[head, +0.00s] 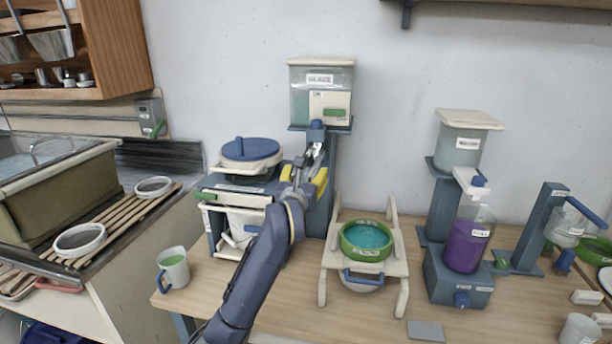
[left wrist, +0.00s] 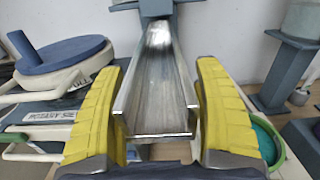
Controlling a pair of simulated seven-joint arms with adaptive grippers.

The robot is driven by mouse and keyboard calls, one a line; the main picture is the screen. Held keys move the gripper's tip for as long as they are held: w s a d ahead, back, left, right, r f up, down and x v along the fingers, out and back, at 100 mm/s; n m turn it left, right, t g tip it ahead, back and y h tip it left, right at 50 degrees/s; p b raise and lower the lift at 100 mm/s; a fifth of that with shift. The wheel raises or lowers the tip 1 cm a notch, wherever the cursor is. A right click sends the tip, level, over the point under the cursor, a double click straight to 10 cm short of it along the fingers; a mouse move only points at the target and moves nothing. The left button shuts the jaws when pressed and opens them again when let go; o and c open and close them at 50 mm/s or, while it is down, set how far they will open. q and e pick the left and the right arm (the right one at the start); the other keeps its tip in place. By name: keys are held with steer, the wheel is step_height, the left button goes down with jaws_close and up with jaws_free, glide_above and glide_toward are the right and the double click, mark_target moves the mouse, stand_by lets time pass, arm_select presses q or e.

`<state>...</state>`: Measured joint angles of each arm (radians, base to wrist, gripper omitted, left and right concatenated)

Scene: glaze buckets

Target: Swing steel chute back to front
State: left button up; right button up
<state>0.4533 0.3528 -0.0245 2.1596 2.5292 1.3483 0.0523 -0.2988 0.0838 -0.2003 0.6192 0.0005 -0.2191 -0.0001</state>
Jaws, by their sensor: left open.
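The steel chute (left wrist: 155,85) is a shiny open trough in the left wrist view. It runs from a blue-grey post at the back towards me, with its open end between my fingers. It shows small in the head view (head: 312,155), in front of the post under the clear glaze hopper (head: 322,90), partly hidden by my gripper. My left gripper (head: 305,182) is open, and its yellow fingers (left wrist: 160,120) stand on either side of the chute's end. I see a gap on each side; whether either finger touches cannot be told. My right gripper is not in view.
A sieve machine with a round blue lid (head: 250,149) stands left of my gripper. A green bowl of teal glaze (head: 366,240) sits on a cream stand to the right. A purple container (head: 466,245) stands farther right. A mug (head: 173,267) is at the table's left edge.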

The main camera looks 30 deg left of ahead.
arm_select(q)
steer(key=v, duration=1.1)
steer(key=shift+s, duration=0.3)
